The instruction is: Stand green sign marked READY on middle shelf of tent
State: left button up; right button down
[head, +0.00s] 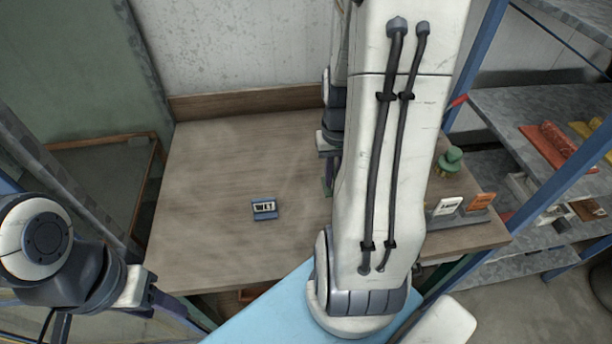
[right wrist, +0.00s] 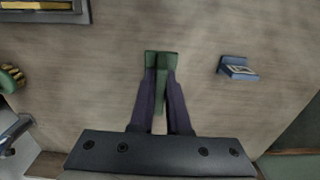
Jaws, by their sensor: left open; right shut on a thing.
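My right gripper (right wrist: 160,88) is shut on a green sign (right wrist: 161,59), held between its dark fingertips above the wooden table. No lettering shows on the sign from this side. My left gripper (head: 150,297) is open and empty at the lower left, off the table's front left corner. I cannot make out a tent or its middle shelf for certain in these views.
A blue WET sign (head: 264,209) stands on the wooden table (head: 215,165); it also shows in the right wrist view (right wrist: 238,69). A green knobbed object (head: 451,161) and a holder with white and orange cards (head: 481,201) sit at right. Grey shelves (head: 510,110) stand beyond.

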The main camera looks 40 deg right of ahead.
jog(key=w+f, duration=0.2)
jog(key=w, duration=0.1)
jog(key=w+a+f+p, duration=0.1)
jog(key=w, duration=0.2)
jog(key=w+f, duration=0.2)
jog(key=w, duration=0.1)
jog(key=shift+w+a+f, duration=0.35)
notch_tip(320, 180, down, 4)
jog(key=shift+r+p, duration=0.25)
jog(key=shift+p, duration=0.4)
jog(key=shift+f, duration=0.35)
jog(key=shift+f, duration=0.1)
jog(key=c, duration=0.9)
grip_release()
